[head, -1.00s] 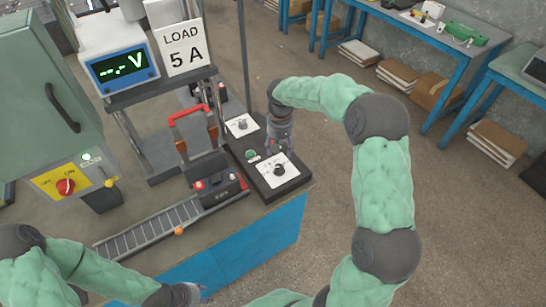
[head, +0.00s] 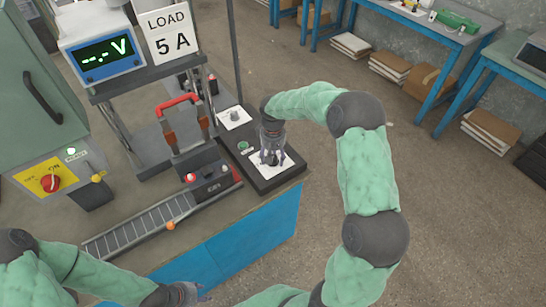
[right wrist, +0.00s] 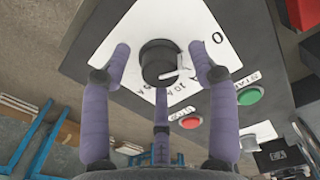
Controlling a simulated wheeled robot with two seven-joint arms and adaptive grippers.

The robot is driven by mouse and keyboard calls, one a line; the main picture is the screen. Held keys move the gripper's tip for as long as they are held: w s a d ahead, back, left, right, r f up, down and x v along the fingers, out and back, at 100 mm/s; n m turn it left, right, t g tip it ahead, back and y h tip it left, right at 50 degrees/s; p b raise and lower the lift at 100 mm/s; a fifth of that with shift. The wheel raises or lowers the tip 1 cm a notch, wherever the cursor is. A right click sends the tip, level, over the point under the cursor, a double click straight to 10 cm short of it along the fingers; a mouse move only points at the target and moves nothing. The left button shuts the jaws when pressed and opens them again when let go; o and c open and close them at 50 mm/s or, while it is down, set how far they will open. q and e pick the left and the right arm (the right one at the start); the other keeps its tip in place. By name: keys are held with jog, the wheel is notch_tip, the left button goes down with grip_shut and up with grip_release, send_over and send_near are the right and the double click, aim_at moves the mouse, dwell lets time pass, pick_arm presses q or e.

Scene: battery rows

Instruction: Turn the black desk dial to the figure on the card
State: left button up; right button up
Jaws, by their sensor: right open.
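The card (head: 170,32) reads "LOAD 5 A" and stands beside the voltage display. The black dial (right wrist: 157,62) sits on a white scale plate (right wrist: 196,52) in the right wrist view. The plate carries a "0" and a "10 A" mark; other marks are partly hidden. A pale pointer mark shows at the dial's lower right, but its exact reading is unclear. My right gripper (head: 271,157) is over the dial, its spread fingers (right wrist: 160,75) around it with visible gaps at the sides. My left gripper (head: 188,294) is low at the table's front; its opening is unclear.
On the black panel, a green button (right wrist: 250,95) and a red button (right wrist: 190,122) lie near the dial. A second white plate (head: 234,117) with a knob is behind. A red-handled device (head: 180,105) stands left. The display (head: 103,52) shows "--.- V".

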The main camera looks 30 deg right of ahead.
jog(key=c, duration=1.1)
jog(key=shift+c, duration=0.2)
jog(key=m+p, duration=0.1)
jog(key=m, duration=0.2)
jog(key=shift+m, duration=0.4)
jog(key=shift+m+p, duration=0.4)
jog(key=shift+m, duration=2.1)
jog(key=shift+a+f, duration=0.1)
jog(key=o, duration=1.1)
jog(key=shift+o, duration=0.2)
